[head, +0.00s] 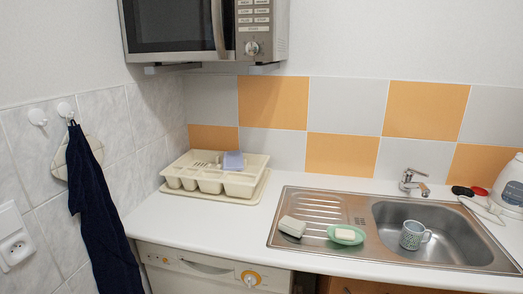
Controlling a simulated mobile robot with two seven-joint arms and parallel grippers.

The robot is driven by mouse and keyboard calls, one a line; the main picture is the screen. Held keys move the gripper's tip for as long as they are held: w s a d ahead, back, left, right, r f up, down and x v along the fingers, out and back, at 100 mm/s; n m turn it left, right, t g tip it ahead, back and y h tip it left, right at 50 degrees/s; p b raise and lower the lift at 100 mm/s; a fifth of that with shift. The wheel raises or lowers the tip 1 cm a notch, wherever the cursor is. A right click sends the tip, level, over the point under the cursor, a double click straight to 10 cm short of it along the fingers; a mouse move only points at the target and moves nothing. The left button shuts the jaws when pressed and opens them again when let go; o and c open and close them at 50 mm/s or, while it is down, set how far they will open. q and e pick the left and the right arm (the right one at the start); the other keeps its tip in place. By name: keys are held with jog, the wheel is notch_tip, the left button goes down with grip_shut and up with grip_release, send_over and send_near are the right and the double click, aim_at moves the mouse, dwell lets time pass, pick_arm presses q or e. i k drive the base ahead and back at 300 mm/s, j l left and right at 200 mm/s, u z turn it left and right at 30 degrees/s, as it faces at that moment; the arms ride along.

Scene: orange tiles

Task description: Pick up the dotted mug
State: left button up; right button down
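The dotted mug (413,235) stands upright in the right part of the sink, near the left wall of the basin. It is light blue-green with a small pattern, and its handle points right. The mug's base is low in the basin. Neither of my grippers shows in the head view.
The steel sink (455,222) has a drainboard with a green soap dish (346,240) and a pale block (292,226). A faucet (411,183) stands behind the basin. A cream dish rack (215,178) sits left, under a microwave (205,28). A kettle-like white object (510,185) stands right.

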aim_at(411, 236)
jog(key=i, duration=1.1)
jog(key=i+z, duration=0.15)
jog(key=z, duration=1.8)
